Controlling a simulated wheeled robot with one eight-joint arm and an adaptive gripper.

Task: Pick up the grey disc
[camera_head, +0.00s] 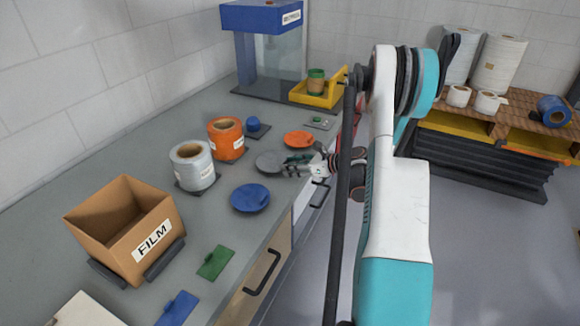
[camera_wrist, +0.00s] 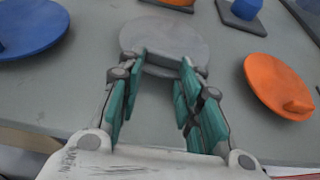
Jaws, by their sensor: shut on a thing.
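The grey disc (camera_head: 269,161) is at the counter's front edge, between a blue disc (camera_head: 250,198) and an orange disc (camera_head: 299,139). In the wrist view the grey disc (camera_wrist: 165,36) lies straight ahead, with a raised grip bar (camera_wrist: 163,66) on its near side. My gripper (camera_head: 290,164) reaches in from the right, level with the counter. In the wrist view its green-padded fingers (camera_wrist: 165,72) are on either side of the grip bar and shut on it. I cannot tell whether the disc is lifted off the counter.
The blue disc (camera_wrist: 28,25) and the orange disc (camera_wrist: 277,85) lie close on either side. Behind stand a grey film roll (camera_head: 193,166), an orange roll (camera_head: 226,139) and a blue knob (camera_head: 253,124). A FILM box (camera_head: 125,225) stands at the left.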

